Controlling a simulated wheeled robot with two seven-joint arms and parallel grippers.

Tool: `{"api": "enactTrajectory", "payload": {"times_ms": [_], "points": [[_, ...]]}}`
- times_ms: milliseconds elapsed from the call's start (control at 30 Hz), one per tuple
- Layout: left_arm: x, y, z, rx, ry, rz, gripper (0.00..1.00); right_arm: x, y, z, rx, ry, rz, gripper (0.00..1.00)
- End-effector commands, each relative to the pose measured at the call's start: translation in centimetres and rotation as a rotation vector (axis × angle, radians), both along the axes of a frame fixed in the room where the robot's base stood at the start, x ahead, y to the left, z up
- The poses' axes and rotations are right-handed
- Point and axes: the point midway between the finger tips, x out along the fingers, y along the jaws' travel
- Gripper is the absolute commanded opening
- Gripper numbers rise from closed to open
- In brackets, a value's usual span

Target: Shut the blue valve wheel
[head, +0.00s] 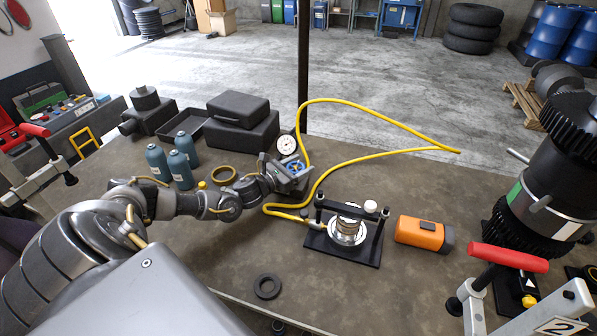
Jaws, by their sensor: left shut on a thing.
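The blue valve wheel (296,167) is a small blue handwheel near the middle of the table, beside a yellow hose and a round white gauge (287,145). My left gripper (291,172) reaches in from the left with its fingers at the wheel. It is shut on the wheel, and the fingers partly hide it. The valve's body is mostly hidden behind the gripper. My right gripper does not show in the head view.
A yellow hose (360,105) loops right across the table. A small press fixture (347,230) and an orange box (424,234) stand right of the gripper. Teal bottles (158,163) and black cases (240,120) are left and behind. A black ring (267,287) lies in front.

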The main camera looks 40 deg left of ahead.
Motion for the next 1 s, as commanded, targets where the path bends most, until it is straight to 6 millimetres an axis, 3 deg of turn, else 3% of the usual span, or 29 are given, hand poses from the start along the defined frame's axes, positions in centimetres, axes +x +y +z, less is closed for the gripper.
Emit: {"api": "enactTrajectory", "payload": {"times_ms": [67, 400, 433, 500, 800, 1000], "points": [[0.0, 0.1, -0.2, 0.002, -0.001, -0.034, 0.35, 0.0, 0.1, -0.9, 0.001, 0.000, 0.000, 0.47], [0.0, -0.1, 0.1, -0.001, 0.001, -0.053, 0.35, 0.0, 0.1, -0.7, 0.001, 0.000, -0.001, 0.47], [0.0, -0.1, 0.1, -0.001, 0.001, -0.053, 0.62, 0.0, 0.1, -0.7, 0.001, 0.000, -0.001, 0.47], [0.0, -0.1, 0.1, -0.001, 0.001, -0.053, 0.67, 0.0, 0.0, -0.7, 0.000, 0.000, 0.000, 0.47], [-0.4, 0.1, -0.1, 0.001, 0.002, -0.052, 0.67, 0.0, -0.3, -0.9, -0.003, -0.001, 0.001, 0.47], [-3.2, 0.8, -0.5, 0.002, 0.006, -0.053, 0.67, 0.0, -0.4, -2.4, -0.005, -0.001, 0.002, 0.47]]}}
